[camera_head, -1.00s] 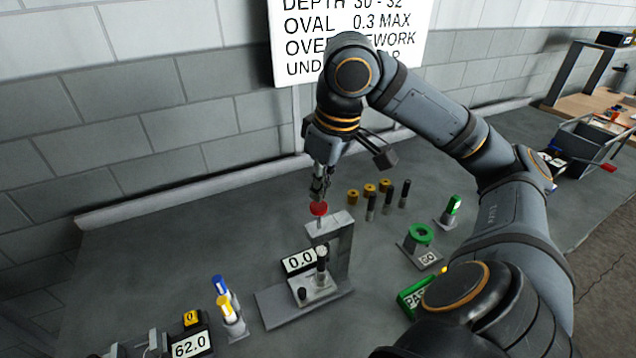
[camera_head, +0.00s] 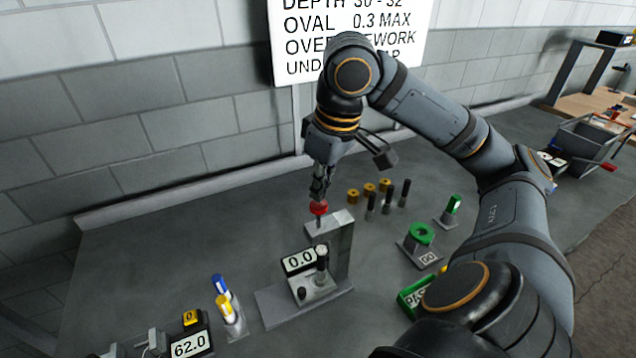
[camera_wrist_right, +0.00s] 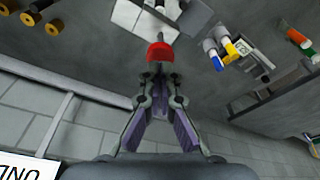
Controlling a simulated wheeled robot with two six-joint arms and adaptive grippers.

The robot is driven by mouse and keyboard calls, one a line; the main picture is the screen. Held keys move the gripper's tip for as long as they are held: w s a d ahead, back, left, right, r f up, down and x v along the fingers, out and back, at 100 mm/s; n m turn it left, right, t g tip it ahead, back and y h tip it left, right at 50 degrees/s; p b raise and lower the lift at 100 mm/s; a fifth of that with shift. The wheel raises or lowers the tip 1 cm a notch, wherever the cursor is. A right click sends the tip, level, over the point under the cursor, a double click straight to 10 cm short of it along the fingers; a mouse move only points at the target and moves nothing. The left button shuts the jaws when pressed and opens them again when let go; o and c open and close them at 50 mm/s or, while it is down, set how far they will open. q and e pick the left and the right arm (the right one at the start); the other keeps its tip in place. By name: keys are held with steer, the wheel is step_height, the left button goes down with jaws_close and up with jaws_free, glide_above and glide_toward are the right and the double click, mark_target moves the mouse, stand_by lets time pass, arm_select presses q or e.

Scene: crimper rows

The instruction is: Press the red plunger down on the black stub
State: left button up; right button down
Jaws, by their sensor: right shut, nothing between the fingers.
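The red plunger (camera_head: 319,208) is the round red knob on top of a grey press stand (camera_head: 343,240) with a 0.0 display (camera_head: 300,260). The short black stub (camera_head: 302,293) is on the stand's base plate, beside a taller dark post with a light top (camera_head: 322,262). My right gripper (camera_head: 318,196) points down, shut and empty, with its fingertips at the top of the red knob. In the right wrist view the red knob (camera_wrist_right: 160,53) is just beyond the closed fingertips (camera_wrist_right: 158,76); whether they touch cannot be told. My left gripper is not in view.
Several black pegs (camera_head: 388,198) and brass rings (camera_head: 369,190) stand behind the press. A green ring gauge (camera_head: 421,234) and a green tray (camera_head: 412,300) are to the right. Blue and yellow markers (camera_head: 224,300) and a 62.0 display (camera_head: 189,345) are at the front left. The table's left is clear.

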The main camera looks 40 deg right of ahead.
mark_target(320, 204)
steer(key=shift+s+b+x, duration=0.25)
steer(key=shift+b+x, duration=0.8)
steer(key=shift+x, duration=0.05)
steer(key=shift+s+b+x, duration=0.2)
steer(key=shift+b+x, duration=0.85)
steer(key=shift+x, duration=0.05)
steer(key=shift+d+f, duration=0.1)
steer(key=shift+f, duration=0.05)
steer(key=p+v, duration=0.3)
steer(key=w+p+v, duration=0.1)
steer(key=p+v, duration=0.2)
steer(key=w+p+v, duration=0.1)
steer(key=p+v, duration=0.2)
steer(key=shift+a+r, duration=0.2)
steer(key=shift+r, duration=0.1)
steer(key=shift+s+f, duration=0.1)
steer(key=shift+f, duration=0.05)
